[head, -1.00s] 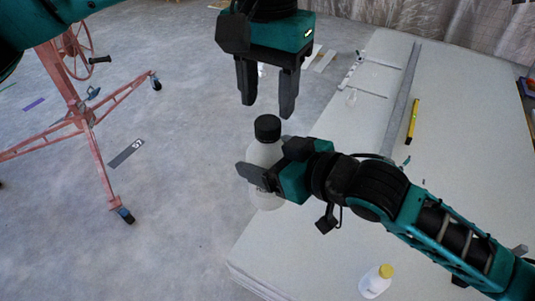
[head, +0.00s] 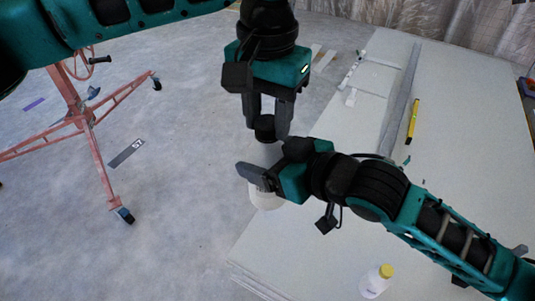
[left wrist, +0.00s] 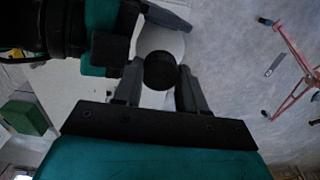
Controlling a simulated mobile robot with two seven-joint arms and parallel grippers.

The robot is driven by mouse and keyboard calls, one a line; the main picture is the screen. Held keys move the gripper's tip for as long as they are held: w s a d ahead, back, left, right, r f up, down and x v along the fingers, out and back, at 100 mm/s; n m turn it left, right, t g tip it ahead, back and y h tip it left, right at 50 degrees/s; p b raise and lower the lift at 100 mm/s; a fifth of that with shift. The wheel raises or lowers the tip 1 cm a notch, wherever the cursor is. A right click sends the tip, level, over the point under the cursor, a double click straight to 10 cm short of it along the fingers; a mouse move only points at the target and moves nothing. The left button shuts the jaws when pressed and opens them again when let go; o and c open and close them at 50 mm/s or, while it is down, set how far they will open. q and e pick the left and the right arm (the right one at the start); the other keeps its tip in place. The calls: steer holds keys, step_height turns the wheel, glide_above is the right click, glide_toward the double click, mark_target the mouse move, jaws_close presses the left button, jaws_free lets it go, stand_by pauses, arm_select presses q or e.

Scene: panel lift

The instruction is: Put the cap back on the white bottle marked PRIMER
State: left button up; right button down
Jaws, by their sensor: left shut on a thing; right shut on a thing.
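A white bottle (head: 265,195) is held upright by my right gripper (head: 257,178), whose fingers are shut around its body and hide much of it. Its label is too covered to read. A black cap (head: 264,128) is at the top of the bottle, between the fingertips of my left gripper (head: 268,130), which comes down from above and is shut on it. In the left wrist view the cap (left wrist: 160,71) shows between the fingers, with the pale round bottle (left wrist: 158,42) behind it. I cannot tell whether the cap sits on the neck or just above it.
A large pale panel stack (head: 320,240) lies below and to the right. On it are a small white bottle with a yellow cap (head: 376,281), a yellow level (head: 413,121) and a long grey strip (head: 399,95). A red wheeled stand (head: 85,125) is on the floor at left.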

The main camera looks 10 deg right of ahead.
arm_select(q)
steer(key=shift+c, duration=1.3)
steer(key=m, duration=0.8)
steer(key=shift+m, duration=0.3)
steer(key=o, duration=1.2)
steer(key=shift+o, duration=0.2)
step_height(320, 180, up, 12)
steer(key=shift+w+a+f, duration=0.1)
steer(key=shift+w, duration=0.05)
